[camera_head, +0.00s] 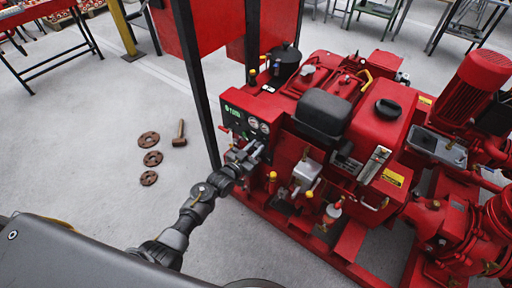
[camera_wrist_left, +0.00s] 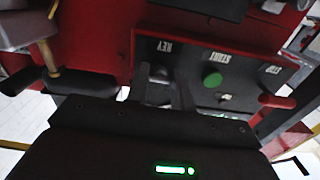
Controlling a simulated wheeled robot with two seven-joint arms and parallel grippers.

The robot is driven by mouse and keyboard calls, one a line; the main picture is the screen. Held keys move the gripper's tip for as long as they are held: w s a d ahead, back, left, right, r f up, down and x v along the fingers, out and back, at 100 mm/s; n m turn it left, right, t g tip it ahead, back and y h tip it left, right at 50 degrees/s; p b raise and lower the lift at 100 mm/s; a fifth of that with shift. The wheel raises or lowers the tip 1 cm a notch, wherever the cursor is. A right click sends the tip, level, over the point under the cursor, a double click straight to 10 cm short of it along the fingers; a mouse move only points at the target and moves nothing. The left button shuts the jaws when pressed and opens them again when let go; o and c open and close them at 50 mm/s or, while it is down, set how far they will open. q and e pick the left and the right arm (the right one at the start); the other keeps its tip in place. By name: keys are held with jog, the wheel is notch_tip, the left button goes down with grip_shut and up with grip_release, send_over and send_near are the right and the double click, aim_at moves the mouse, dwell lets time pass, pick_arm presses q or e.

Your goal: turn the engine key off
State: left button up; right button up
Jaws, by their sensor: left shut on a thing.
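The red pump engine (camera_head: 330,120) has a dark control panel (camera_head: 242,122) with round gauges on its left side. My left gripper (camera_head: 245,153) is at the lower part of the panel. In the wrist view the left gripper (camera_wrist_left: 162,84) is shut on the engine key below the KEY label. The key is mostly hidden between the fingers, so its angle cannot be told. My right gripper is not in view.
A dark post (camera_head: 198,85) stands close to the left arm. Rusty flanges (camera_head: 152,158) and a hammer (camera_head: 179,134) lie on the open floor at left. A yellow post (camera_head: 124,30) stands behind.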

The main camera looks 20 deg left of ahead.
pick_arm(q)
jog(key=shift+s+d+f+n, duration=0.1)
jog(key=shift+n, duration=0.2)
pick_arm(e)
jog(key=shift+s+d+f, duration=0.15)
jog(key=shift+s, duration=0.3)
pick_arm(q)
jog(key=o, duration=1)
jog(key=v, duration=1)
jog(key=shift+s+p, duration=0.35)
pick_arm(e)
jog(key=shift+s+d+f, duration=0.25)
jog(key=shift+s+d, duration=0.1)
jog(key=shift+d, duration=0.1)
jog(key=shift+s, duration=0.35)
